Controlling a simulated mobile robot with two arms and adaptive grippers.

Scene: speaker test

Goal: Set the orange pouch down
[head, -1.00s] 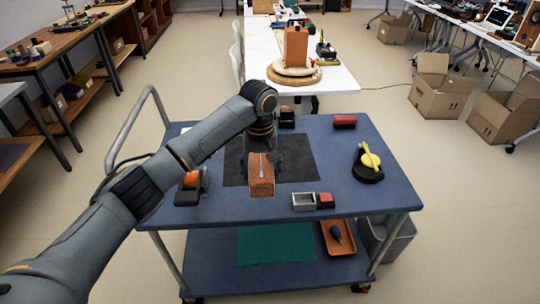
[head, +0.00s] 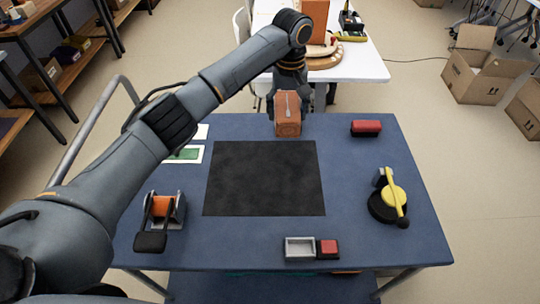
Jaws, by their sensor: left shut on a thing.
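The orange pouch (head: 288,127) is a small orange-brown block with a pale mark on its top, in the head view at the back middle of the blue cart top (head: 361,222). My left gripper (head: 288,97) is shut on it from behind and above. Its fingers are partly hidden by the pouch. I cannot tell whether the pouch touches the cart top or hangs just over it. My right gripper is not in view.
A bare black mat (head: 265,178) lies in front of the pouch. A red block (head: 366,127) and a yellow-and-black device (head: 390,200) are to the right. A grey tray (head: 300,248) is at the front, an orange spool holder (head: 162,213) at the left. A white table (head: 365,65) stands behind.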

